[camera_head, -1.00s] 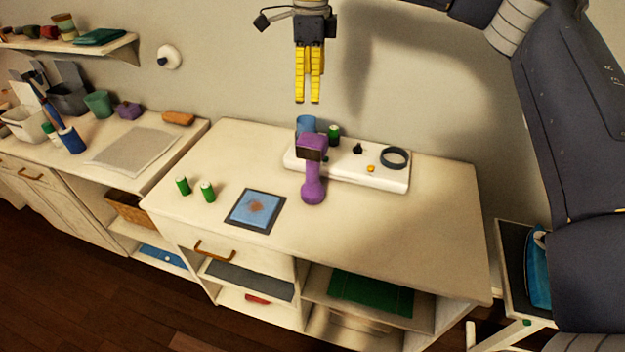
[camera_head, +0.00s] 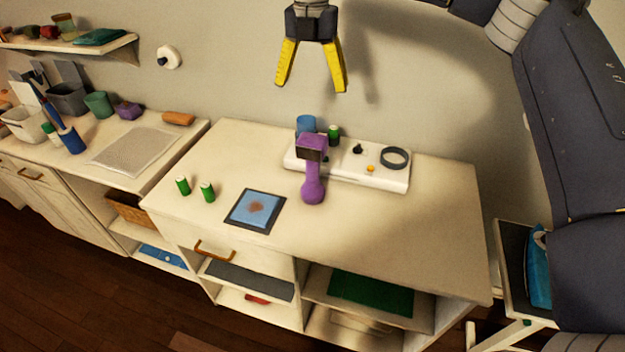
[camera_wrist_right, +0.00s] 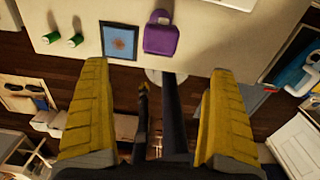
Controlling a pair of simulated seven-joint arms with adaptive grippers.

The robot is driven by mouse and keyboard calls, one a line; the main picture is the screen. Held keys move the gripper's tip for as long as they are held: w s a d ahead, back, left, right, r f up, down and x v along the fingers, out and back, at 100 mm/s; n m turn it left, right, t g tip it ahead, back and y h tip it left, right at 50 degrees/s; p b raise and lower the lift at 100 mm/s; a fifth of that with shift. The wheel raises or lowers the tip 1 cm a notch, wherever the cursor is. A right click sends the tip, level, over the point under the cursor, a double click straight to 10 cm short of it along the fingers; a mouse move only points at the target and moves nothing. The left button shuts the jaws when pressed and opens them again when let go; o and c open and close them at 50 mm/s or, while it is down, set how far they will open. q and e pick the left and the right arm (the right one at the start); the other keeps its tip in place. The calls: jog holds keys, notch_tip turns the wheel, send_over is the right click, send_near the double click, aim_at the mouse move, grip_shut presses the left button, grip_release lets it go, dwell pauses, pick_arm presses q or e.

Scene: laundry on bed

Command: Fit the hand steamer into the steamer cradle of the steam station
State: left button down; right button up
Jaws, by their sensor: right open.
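The purple hand steamer (camera_head: 313,188) has a dark face near its top and is in front of the white steam station (camera_head: 345,178), overlapping its left part in the head view. A purple piece that looks like the steamer also shows in the right wrist view (camera_wrist_right: 160,38). A dark ring (camera_head: 394,158) sits at the station's right end; I cannot tell for sure that it is the cradle. My right gripper (camera_head: 312,88) is open and empty, above and behind the steamer in the head view, its yellow fingers spread. My left gripper is not in view.
The station also carries a black knob (camera_head: 358,149) and an orange button (camera_head: 370,168). A blue cup (camera_head: 306,124) and a green can (camera_head: 334,133) are behind it. The counter's right front (camera_head: 410,235) is clear.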

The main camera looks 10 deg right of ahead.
aim_at(312, 137)
jog(key=shift+m, duration=0.4)
notch_tip(312, 137, down, 18)
jog(key=shift+r, duration=0.25)
dwell(0.4)
jog(key=shift+d, duration=0.1)
jog(key=shift+r, duration=0.1)
jog(key=c, duration=1.6)
